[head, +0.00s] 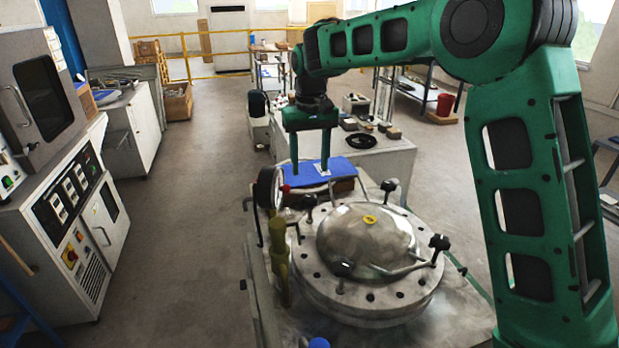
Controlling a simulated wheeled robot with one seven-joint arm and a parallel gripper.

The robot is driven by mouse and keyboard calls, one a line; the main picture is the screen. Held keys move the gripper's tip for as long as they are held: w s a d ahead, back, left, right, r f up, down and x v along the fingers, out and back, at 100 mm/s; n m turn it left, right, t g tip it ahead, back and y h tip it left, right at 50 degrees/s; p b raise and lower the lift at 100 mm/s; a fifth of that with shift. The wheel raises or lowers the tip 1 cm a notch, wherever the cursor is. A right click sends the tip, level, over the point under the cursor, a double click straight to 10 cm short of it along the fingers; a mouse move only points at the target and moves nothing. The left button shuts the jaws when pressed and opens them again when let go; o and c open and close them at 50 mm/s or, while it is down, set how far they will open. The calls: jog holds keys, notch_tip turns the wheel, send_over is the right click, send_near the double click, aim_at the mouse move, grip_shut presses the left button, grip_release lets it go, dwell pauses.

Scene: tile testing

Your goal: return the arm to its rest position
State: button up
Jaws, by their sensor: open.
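My green arm rises at the right of the head view, bends at the top and reaches left. My gripper (309,172) hangs from its end, fingers pointing down and spread apart. It is open, with nothing seen held between the fingers. It is over or just in front of a blue-topped block (316,174) behind the round metal vessel. I cannot tell whether the fingers touch the block.
The domed metal vessel (366,234) with black knobs and a gauge (267,188) stands below the arm. A white bench (385,158) with small items is behind. Control cabinets (62,215) stand at left. The floor (185,240) between is clear.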

jog(key=shift+r, duration=0.55)
jog(key=shift+d, duration=0.1)
jog(key=s+d+r+m, duration=0.1)
jog(key=s+d+m, duration=0.1)
jog(key=s+d, duration=0.9)
jog(key=s+d+r+m, duration=0.1)
jog(key=s+d+m, duration=0.2)
jog(key=s+d, duration=0.85)
jog(key=s+d+f+m, duration=0.1)
jog(key=s+d+f, duration=0.2)
jog(key=s, duration=0.7)
jog(key=s+d+f+m, duration=0.2)
jog(key=s+d+f, duration=0.2)
jog(key=s+d, duration=0.4)
jog(key=shift+s+d, duration=0.3)
jog(key=shift+s, duration=0.6)
jog(key=shift+f, duration=0.1)
